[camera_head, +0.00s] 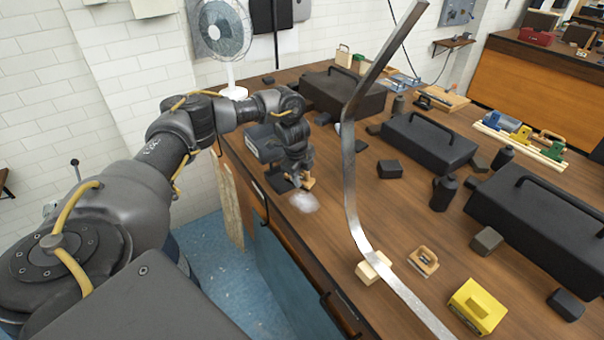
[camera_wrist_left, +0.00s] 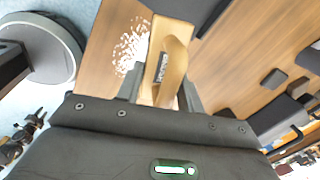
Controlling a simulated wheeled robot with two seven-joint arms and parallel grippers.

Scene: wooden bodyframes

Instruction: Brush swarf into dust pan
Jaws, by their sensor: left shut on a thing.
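My left gripper (camera_head: 302,181) is low over the bench near its left edge. It is shut on a wooden brush (camera_wrist_left: 174,58), whose pale handle sits between the fingers in the left wrist view. The brush also shows as a small tan piece (camera_head: 309,184) in the head view. A pale pile of swarf (camera_head: 304,203) lies on the bench just in front of the brush. In the wrist view the loose white bits of swarf (camera_wrist_left: 131,46) lie just left of the brush. I cannot make out a dust pan with certainty. My right gripper is not in view.
The wooden bench (camera_head: 330,215) has an open edge at left. A bent metal strip (camera_head: 349,170) crosses the head view near a wooden block (camera_head: 368,272). Black toolboxes (camera_head: 430,142), a yellow box (camera_head: 477,306) and a small wooden tool (camera_head: 424,261) stand to the right. A fan (camera_head: 222,32) stands behind.

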